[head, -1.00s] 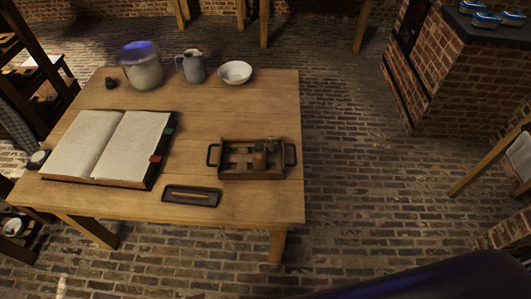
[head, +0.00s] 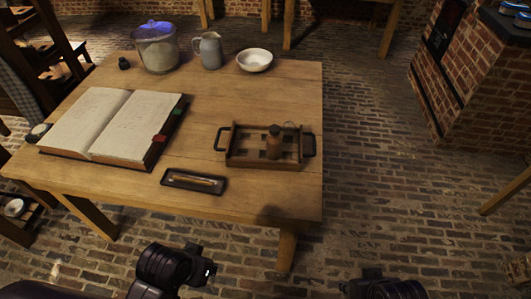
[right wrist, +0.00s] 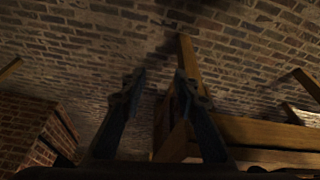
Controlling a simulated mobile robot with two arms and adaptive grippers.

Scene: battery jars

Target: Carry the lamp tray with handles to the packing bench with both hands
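The lamp tray (head: 240,161) is a dark wooden tray with a dark handle at its left and right ends. It lies flat near the right edge of the wooden table (head: 240,200). A brown bottle-like jar (head: 273,143) stands upright in it. My left arm shows at the bottom of the head view, its gripper (head: 208,270) short of the table's front edge; its fingers are not clear. My right arm is at the bottom right of the head view. In the right wrist view my right gripper (right wrist: 157,85) has its two fingers apart and nothing between them. Both grippers are away from the tray.
An open book (head: 110,125), a small dark pen tray (head: 194,181), a glass jar (head: 156,50), a grey jug (head: 210,50) and a white bowl (head: 254,60) are on the table. A brick stove block (head: 460,85) stands at the right. The brick floor between is clear.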

